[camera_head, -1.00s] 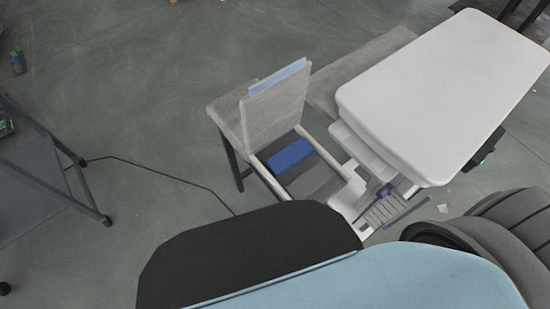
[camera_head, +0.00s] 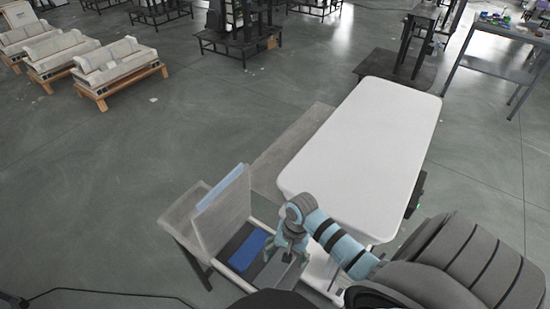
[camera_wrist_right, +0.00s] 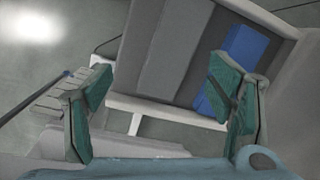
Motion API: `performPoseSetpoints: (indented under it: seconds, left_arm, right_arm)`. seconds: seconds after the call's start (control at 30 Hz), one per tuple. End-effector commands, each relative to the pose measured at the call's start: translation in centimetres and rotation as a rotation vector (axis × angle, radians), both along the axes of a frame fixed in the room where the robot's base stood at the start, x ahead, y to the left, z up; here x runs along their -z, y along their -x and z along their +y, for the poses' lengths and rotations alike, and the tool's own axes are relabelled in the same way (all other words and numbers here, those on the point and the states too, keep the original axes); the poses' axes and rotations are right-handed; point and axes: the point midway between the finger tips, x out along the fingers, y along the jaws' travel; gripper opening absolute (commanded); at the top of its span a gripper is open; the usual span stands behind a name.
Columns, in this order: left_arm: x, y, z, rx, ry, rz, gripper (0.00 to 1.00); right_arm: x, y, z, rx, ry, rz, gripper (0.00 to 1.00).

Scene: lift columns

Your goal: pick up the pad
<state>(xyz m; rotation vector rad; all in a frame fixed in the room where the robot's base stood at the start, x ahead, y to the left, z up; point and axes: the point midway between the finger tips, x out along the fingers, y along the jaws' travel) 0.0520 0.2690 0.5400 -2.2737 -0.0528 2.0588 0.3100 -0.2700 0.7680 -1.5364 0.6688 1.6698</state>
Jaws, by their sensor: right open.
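A blue block (camera_head: 247,250), which may be the pad, lies in an open box (camera_head: 265,209) with a raised grey lid (camera_head: 222,212). Grey slabs (camera_head: 283,270) lie beside it in the box. In the right wrist view the blue block (camera_wrist_right: 246,50) is at the upper right, partly behind a finger, with the grey slabs (camera_wrist_right: 172,45) left of it. My right gripper (camera_head: 285,252) is over the box, pointing down. Its fingers (camera_wrist_right: 160,104) are apart with nothing held between them. My left gripper is out of view.
A large white padded table (camera_head: 365,150) stands behind and right of the box. A grey board (camera_head: 290,150) lies along its left side. Pallets with white parts (camera_head: 115,65) and dark racks (camera_head: 240,35) stand far off.

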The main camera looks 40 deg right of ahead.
Motion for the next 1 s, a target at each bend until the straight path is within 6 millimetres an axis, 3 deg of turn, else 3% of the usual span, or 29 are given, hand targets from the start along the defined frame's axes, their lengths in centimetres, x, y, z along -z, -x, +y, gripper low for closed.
performPoseSetpoints:
  seconds: [0.03, 0.1, 0.2, 0.5, 0.67, 0.83, 1.0]
  left_arm:
    - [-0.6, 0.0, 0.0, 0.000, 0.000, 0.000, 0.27]
    - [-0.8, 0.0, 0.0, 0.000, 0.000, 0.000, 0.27]
    - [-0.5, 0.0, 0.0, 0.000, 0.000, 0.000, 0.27]
    - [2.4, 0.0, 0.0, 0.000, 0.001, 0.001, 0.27]
    - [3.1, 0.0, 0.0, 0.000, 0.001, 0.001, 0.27]
    - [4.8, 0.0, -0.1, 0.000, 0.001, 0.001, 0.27]
    - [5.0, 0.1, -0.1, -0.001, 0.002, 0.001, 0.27]
  right_arm:
    - [-2.3, -1.4, -0.5, 0.107, -0.029, 0.043, 0.75]
    - [-4.6, -2.4, -0.8, 0.240, -0.067, 0.111, 0.75]
    - [-5.3, -2.9, -0.6, 0.338, -0.096, 0.168, 0.75]
    - [2.0, -2.3, 1.4, 0.349, -0.098, 0.175, 0.75]
    - [3.9, -2.2, 1.6, 0.350, -0.097, 0.174, 0.75]
    - [7.4, -2.0, 1.7, 0.348, -0.097, 0.174, 0.75]
    - [8.2, -1.9, 2.0, 0.347, -0.095, 0.172, 0.75]
